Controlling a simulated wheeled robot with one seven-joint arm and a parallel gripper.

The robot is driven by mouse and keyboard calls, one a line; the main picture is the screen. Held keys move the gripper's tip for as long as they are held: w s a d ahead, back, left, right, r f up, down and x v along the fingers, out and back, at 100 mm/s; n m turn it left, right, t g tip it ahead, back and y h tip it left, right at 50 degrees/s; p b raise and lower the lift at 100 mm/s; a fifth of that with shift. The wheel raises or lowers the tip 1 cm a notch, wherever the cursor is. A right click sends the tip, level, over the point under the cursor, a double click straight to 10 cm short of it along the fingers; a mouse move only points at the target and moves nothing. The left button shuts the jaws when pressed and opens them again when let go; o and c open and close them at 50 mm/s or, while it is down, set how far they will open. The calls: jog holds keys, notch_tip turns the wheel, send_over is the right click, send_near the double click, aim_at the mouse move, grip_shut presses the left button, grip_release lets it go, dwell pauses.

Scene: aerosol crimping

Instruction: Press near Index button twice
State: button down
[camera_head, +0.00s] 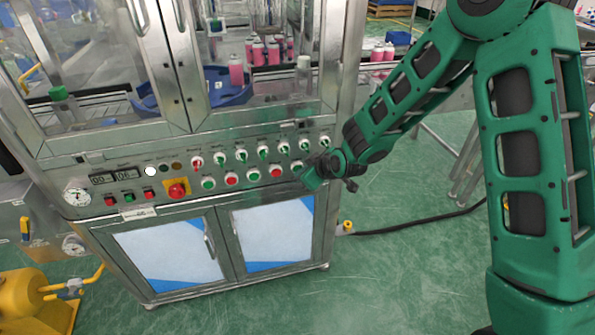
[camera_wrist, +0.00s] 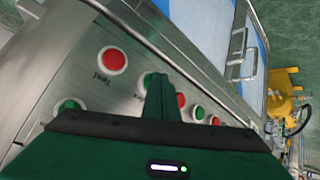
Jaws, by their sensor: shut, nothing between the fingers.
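My gripper (camera_head: 311,181) is shut and empty, close in front of the right end of the lower button row on the machine's panel. In the wrist view its closed fingers (camera_wrist: 161,92) point at the panel and partly cover a green button (camera_wrist: 149,79). A red button (camera_wrist: 112,60) and another green button (camera_wrist: 68,106) lie to the left of the fingers. In the head view the row shows a red button (camera_head: 275,171) and a green button (camera_head: 253,175) left of my gripper. The Index label cannot be read. Contact with a button cannot be told.
Knob switches (camera_head: 263,153) line the panel above the buttons. A red emergency stop (camera_head: 177,190) on yellow sits further left. Cabinet doors (camera_head: 272,235) with handles are below. A black cable (camera_head: 415,225) lies on the green floor to the right.

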dwell(0.6)
jog(key=shift+s+d, duration=0.2)
jog(key=shift+s, duration=0.6)
jog(key=s, duration=0.2)
jog(key=s+d, duration=0.1)
jog(key=s, duration=0.1)
jog(key=shift+s+d, duration=0.2)
jog(key=shift+s, duration=0.1)
jog(key=shift+d, duration=0.1)
dwell(0.6)
